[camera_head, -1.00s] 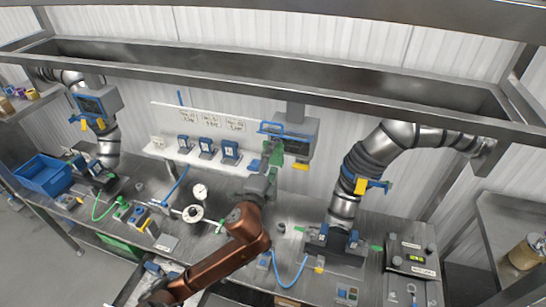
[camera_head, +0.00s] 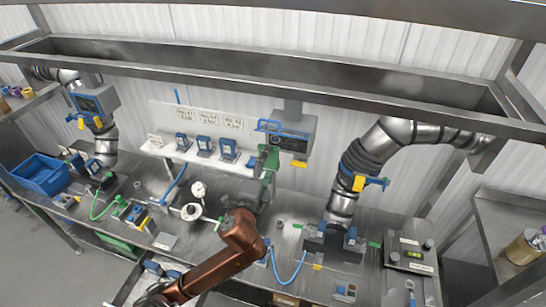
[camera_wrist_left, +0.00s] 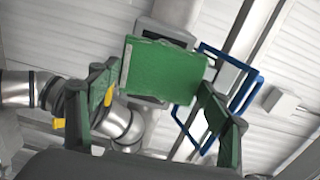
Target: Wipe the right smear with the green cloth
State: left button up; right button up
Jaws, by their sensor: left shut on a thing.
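My left gripper (camera_head: 266,172) is raised over the bench, just left of and below a grey overhead box (camera_head: 292,132). In the left wrist view the green cloth (camera_wrist_left: 162,70) stands as a flat, roughly square pad, with a finger of the left gripper (camera_wrist_left: 165,105) at either side. The gripper is shut on it. The cloth also shows as a small green patch in the head view (camera_head: 270,158). I cannot make out the right smear in either view. My right gripper is not in view.
A blue tool frame (camera_wrist_left: 243,85) is close behind the cloth. A white shelf (camera_head: 180,155) with blue devices is to the left. A silver duct (camera_head: 345,195) comes down to the bench (camera_head: 230,255) on the right. A blue crate (camera_head: 42,173) sits far left.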

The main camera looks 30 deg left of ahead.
aim_at(277, 139)
pick_arm(q)
jog(key=shift+x, duration=3.35)
jog(key=shift+x, duration=1)
jog(key=shift+w+d, duration=0.2)
jog(key=shift+d, duration=0.8)
jog(key=shift+w+d, duration=0.2)
jog(key=shift+d, duration=0.8)
jog(key=shift+w+d, duration=0.2)
jog(key=shift+d, duration=0.45)
jog(key=shift+w+d, duration=0.2)
jog(key=shift+d, duration=0.45)
jog(key=shift+w+d, duration=0.2)
jog(key=shift+d, duration=0.45)
jog(key=shift+s+a, duration=0.35)
jog(key=shift+a, duration=1)
jog(key=shift+s+a, duration=0.35)
jog(key=shift+a, duration=1)
jog(key=shift+s+a, duration=0.3)
jog(key=shift+a, duration=1.05)
jog(key=shift+s, duration=0.1)
